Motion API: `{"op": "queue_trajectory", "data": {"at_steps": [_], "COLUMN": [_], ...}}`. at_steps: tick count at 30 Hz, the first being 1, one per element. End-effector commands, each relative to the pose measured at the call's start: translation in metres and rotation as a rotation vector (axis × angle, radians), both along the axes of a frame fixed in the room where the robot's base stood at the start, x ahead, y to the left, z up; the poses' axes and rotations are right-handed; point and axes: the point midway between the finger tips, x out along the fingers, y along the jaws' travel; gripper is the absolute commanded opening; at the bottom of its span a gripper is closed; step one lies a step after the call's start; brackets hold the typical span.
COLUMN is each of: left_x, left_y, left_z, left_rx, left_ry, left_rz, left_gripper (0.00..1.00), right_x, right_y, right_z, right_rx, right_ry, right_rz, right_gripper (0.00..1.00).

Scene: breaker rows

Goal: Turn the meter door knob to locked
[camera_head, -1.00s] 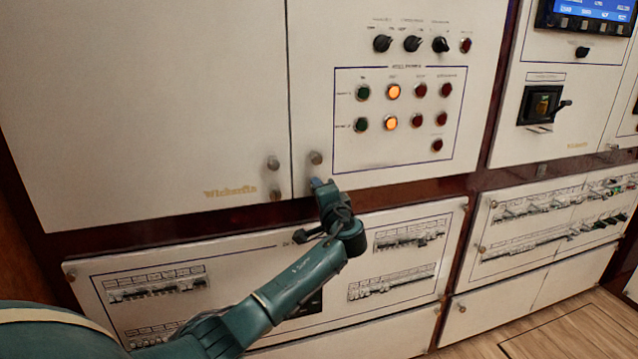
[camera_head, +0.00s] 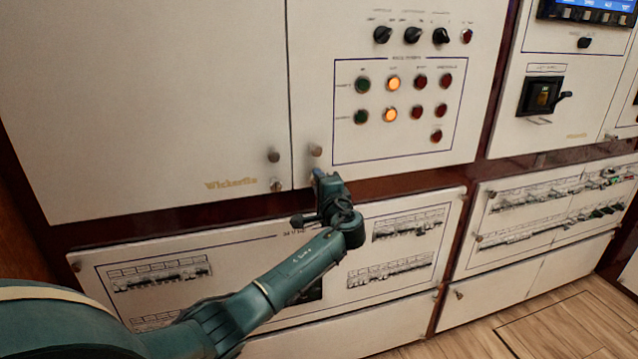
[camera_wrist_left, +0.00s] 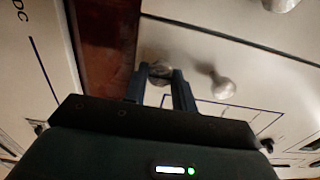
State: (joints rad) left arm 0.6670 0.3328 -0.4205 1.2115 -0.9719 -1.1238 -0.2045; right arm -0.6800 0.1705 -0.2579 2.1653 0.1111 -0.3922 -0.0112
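My left gripper (camera_head: 318,182) is at the lower left corner of the right-hand upper cabinet door (camera_head: 312,60). In the left wrist view its fingers (camera_wrist_left: 161,84) sit on either side of a round metal knob (camera_wrist_left: 160,72) and appear closed on it. I take this as the meter door knob; the gripper hides most of it in the head view. A second knob (camera_head: 316,150) is just above on the same door and also shows in the left wrist view (camera_wrist_left: 222,86). The knob's locked or unlocked marking is not readable. My right gripper is not in view.
The left-hand door (camera_head: 140,90) has two similar knobs, an upper one (camera_head: 273,155) and a lower one (camera_head: 277,184). Breaker panels (camera_head: 410,228) lie below. Lit buttons (camera_head: 392,83) and black rotary switches (camera_head: 412,35) are up and right.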

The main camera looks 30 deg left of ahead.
Motion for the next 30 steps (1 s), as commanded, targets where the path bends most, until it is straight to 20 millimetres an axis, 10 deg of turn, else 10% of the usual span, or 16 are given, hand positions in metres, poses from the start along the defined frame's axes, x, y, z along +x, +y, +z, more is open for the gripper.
{"op": "queue_trajectory", "data": {"at_steps": [17, 30], "left_x": [-0.002, -0.056], "left_y": [-0.003, -0.067], "left_z": [0.0, -0.002], "left_rx": [-0.001, -0.004], "left_ry": [-0.001, 0.0], "left_rz": [-0.001, -0.004], "left_gripper": [0.48, 0.48], "right_x": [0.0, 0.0], "right_y": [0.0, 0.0], "right_z": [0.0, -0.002], "right_rx": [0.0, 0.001], "right_ry": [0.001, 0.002], "right_rz": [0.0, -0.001], "right_gripper": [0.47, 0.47]}}
